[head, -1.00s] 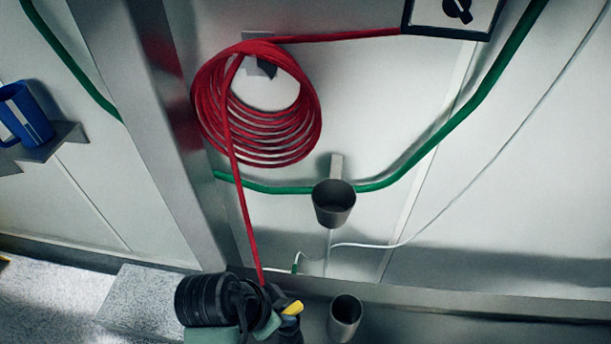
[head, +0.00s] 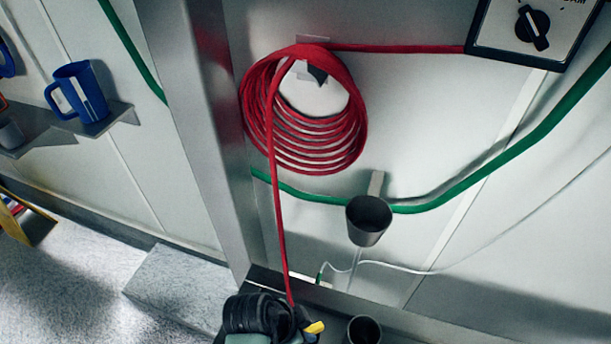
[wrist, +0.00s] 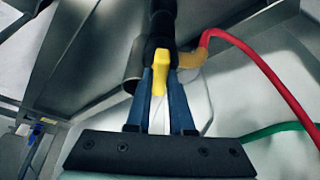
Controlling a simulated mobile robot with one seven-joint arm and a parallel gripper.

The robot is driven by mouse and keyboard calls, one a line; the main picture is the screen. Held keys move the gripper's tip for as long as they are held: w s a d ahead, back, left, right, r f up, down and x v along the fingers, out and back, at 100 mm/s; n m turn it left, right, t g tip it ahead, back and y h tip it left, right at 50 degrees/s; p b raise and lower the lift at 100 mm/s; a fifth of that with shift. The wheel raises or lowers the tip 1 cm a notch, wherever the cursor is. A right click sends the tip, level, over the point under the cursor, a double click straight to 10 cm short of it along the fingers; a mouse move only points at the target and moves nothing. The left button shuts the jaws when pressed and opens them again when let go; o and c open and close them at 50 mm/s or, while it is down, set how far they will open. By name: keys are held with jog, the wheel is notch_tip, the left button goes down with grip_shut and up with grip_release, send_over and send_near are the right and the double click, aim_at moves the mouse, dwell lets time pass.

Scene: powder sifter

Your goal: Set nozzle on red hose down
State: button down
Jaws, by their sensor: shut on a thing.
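The nozzle is black with a yellow part (wrist: 156,70), and in the wrist view it sits between the blue fingers of my gripper (wrist: 165,82), which is shut on it. The red hose (wrist: 262,65) joins the nozzle through an amber fitting. In the head view the nozzle (head: 314,327) shows at the bottom edge beside my dark wrist, which hides part of it. The red hose (head: 278,220) runs up from there to a coil hung on the wall. A grey cup-shaped holder (head: 369,222) is fixed to the wall above and right of the nozzle.
A second grey cup (head: 364,330) stands just right of the nozzle, cut off by the picture edge. A steel post (head: 205,130) rises at left. A green hose (head: 480,190) crosses the wall. A blue jug (head: 88,95) is on a shelf at far left.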

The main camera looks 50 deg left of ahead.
jog(key=shift+f, duration=0.15)
jog(key=c, duration=0.8)
grip_release()
jog(key=v, duration=1.2)
